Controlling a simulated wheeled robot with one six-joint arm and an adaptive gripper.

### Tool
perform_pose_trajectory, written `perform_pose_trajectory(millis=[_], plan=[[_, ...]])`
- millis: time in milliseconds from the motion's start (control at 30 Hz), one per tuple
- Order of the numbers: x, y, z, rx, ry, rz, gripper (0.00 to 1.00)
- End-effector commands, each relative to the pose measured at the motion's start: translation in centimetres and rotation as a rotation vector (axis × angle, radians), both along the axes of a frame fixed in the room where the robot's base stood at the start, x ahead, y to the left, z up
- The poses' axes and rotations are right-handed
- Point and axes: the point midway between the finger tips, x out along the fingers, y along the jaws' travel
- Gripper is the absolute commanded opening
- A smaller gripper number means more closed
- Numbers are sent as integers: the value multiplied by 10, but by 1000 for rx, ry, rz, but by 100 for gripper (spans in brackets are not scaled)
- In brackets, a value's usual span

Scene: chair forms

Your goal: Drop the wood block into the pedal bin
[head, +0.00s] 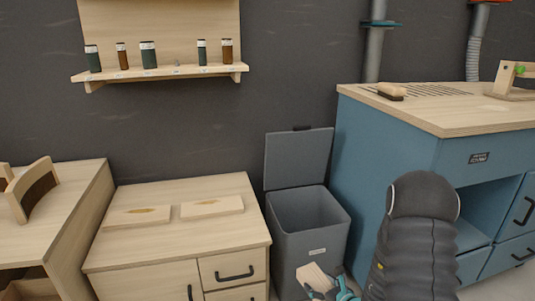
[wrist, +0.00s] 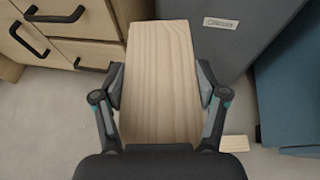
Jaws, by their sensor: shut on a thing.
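A pale wood block (wrist: 160,75) is between the fingers of my gripper (wrist: 160,88) in the wrist view, with both pads against its sides. In the head view the block (head: 313,277) shows at the bottom, with part of my gripper (head: 335,290) beside it. The grey pedal bin (head: 303,245) stands on the floor with its lid (head: 299,160) raised and its inside visible. The block is in front of the bin and below its rim in the head picture. In the wrist view the bin's front (wrist: 215,35) is just beyond the block.
A wooden cabinet (head: 180,250) with drawers stands left of the bin, with two flat wooden pieces on top. A blue workbench (head: 390,160) is to the right. A small wood piece (wrist: 234,143) lies on the floor in the wrist view. A shelf (head: 160,74) with jars hangs above.

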Motion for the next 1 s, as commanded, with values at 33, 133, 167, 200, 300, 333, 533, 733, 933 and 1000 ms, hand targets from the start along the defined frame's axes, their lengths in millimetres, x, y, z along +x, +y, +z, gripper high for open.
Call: perform_pose_trajectory(millis=[33,133,167,200,300,333,533,733,933,1000], plan=[[0,-4,-2,0,0,-22,28],[3,-11,7,-1,-5,-73,28],[5,-12,11,-1,-6,-84,28],[6,-13,16,-2,-6,-97,28],[10,-15,30,-2,-6,-125,28],[11,-15,36,-2,-7,-133,28],[20,-13,78,-1,-9,-171,28],[26,-4,118,-1,-8,-169,28],[28,5,136,0,-4,-154,28],[28,6,138,0,-2,-151,28]])
